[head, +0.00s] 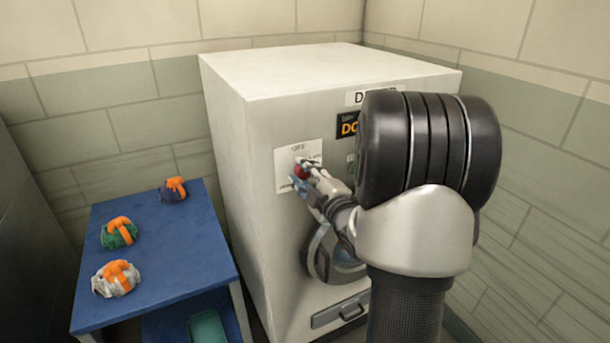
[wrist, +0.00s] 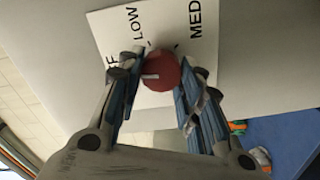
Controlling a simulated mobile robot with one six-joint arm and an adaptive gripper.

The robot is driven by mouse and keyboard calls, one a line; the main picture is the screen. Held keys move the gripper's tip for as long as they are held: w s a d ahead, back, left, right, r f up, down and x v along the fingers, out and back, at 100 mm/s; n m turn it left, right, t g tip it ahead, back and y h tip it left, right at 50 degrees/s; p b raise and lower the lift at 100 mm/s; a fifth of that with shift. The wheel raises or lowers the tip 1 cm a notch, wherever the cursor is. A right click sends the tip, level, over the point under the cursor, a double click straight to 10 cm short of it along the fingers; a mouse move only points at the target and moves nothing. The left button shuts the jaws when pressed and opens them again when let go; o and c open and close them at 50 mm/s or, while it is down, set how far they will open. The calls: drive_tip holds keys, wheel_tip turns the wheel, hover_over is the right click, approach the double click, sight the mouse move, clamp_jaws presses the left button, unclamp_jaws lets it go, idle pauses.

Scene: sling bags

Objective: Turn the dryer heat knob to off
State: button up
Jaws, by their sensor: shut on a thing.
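The red heat knob (head: 301,171) sits on a white label plate (head: 285,160) on the front of the dryer (head: 235,190). In the wrist view the red knob (wrist: 160,72) is between the two fingertips of my gripper (wrist: 158,80), which is shut on it. A short white mark on the knob points left in that view, toward the partly hidden OFF label. LOW and MED are readable above the knob there. In the head view my gripper (head: 304,175) reaches the plate from the right and covers part of it.
A blue table (head: 165,245) stands left of the dryer. It holds a white bundle (head: 116,279), a green bundle (head: 119,232) and a dark blue bundle (head: 173,190), each with orange straps. A dark round door and a lower drawer handle (head: 340,312) are on the dryer front.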

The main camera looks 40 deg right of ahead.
drive_tip(key=shift+n, duration=0.6)
drive_tip(key=o, duration=1.1)
drive_tip(key=shift+c, duration=0.2)
drive_tip(key=v, duration=0.7)
drive_tip(key=shift+s, duration=0.25)
